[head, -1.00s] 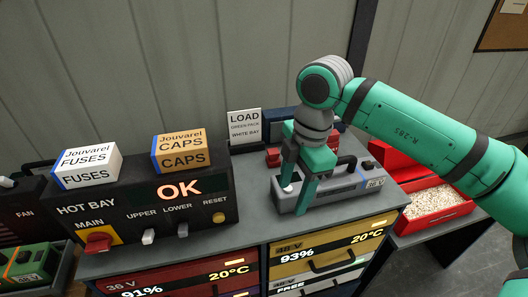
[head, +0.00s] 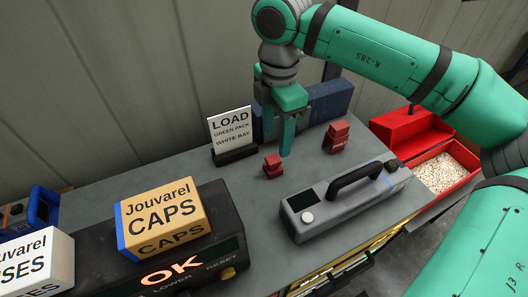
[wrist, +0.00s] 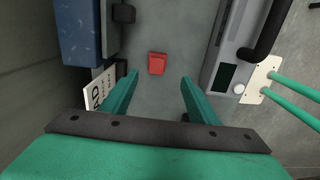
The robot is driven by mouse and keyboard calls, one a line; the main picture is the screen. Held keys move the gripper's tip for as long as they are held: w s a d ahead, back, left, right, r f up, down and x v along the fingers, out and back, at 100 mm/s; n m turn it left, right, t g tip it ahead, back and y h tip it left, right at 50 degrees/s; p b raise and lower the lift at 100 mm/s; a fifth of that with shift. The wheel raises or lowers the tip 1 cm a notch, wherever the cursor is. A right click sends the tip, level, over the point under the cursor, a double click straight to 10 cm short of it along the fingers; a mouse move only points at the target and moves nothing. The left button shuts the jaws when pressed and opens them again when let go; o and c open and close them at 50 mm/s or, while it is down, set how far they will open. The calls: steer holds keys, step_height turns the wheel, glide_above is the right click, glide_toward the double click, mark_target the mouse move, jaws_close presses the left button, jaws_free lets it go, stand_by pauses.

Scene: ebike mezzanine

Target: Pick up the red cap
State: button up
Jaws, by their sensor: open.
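Two red pieces stand on the grey bench top in the head view: a small red one (head: 272,166) near the sign and a larger, taller red one (head: 336,136) further right. I cannot tell for certain which is the red cap. One red piece (wrist: 157,63) shows in the wrist view, ahead of the fingers and roughly midway between their lines.
A grey pack (head: 345,198) with a black handle lies in front. A LOAD sign (head: 231,130) stands left of my gripper, and a blue case (head: 325,103) lies behind.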

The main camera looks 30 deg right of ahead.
glide_above(273, 158)
steer(key=f, duration=0.4)
steer(key=shift+s+a+f, duration=0.2)
steer(key=shift+s+f, duration=0.05)
steer(key=shift+s, duration=0.05)
steer(key=shift+s+f, duration=0.1)
steer(key=shift+f, duration=0.4)
steer(key=shift+w+d+f, duration=0.1)
steer(key=shift+w+f, duration=0.05)
steer(key=shift+f, duration=1.15)
steer(key=shift+w+d+f, duration=0.1)
steer(key=shift+f, duration=1.15)
steer(key=shift+w, duration=0.15)
steer(key=c, duration=1.1)
